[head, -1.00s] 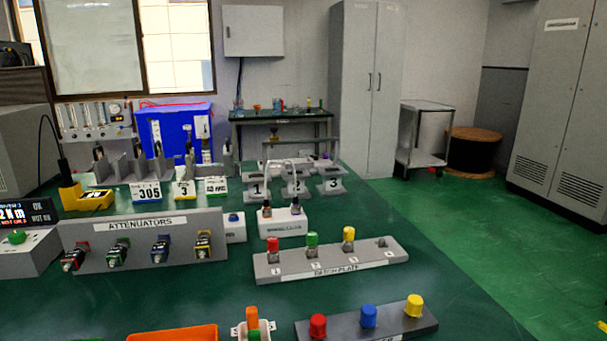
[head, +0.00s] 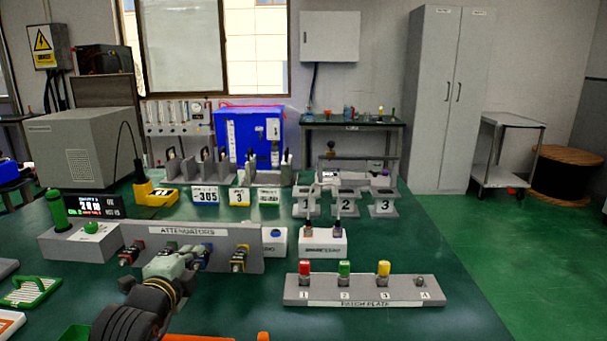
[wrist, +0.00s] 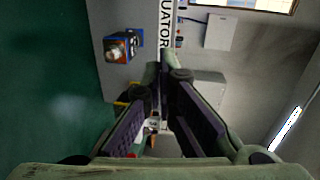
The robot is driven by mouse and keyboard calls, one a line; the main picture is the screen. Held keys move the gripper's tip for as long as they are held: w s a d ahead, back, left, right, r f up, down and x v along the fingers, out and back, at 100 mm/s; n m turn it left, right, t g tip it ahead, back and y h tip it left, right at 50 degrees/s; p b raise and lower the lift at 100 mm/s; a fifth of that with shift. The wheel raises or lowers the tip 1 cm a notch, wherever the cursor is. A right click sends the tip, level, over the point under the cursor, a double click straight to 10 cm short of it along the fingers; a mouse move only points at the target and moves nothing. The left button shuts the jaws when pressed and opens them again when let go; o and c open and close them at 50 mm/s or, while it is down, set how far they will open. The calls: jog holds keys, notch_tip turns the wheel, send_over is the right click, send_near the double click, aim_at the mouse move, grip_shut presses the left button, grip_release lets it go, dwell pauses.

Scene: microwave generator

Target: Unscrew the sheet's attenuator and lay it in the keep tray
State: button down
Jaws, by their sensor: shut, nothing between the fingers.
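The grey ATTENUATORS panel (head: 215,231) stands at the left of the green bench. A red attenuator (head: 128,255), a blue one (head: 204,258) and a yellow one (head: 239,258) stick out of its front. The green one is hidden behind my gripper. My gripper (head: 185,262) is shut and empty in front of the panel, between the red and blue ones. In the wrist view, my shut fingers (wrist: 164,68) point at the panel, apart from the blue attenuator (wrist: 122,46). I cannot tell which tray is the keep tray, nor read which attenuator the sheet names.
A green rack (head: 30,291) lies at the left. Orange edges show at the bottom. The patch plate (head: 362,290) with red, green and yellow caps is at the right. Bench between panel and patch plate is clear.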

aim_at(203, 241)
jog(key=shift+m+g, duration=0.3)
jog(key=shift+g, duration=0.1)
jog(key=x, duration=0.2)
jog(key=f+p+x, duration=0.1)
jog(key=x, duration=0.1)
jog(key=p+x, duration=0.1)
jog(key=x, duration=0.1)
jog(key=shift+d+f, duration=0.15)
jog(key=shift+d, duration=0.1)
jog(key=shift+w, duration=0.6)
jog(key=shift+a+f+b, duration=0.25)
jog(key=shift+b, duration=0.35)
jog(key=shift+a+b, duration=0.7)
jog(key=shift+b, duration=1.2)
jog(key=shift+a+r+b, duration=0.1)
jog(key=shift+b, duration=0.4)
jog(key=shift+r, duration=0.15)
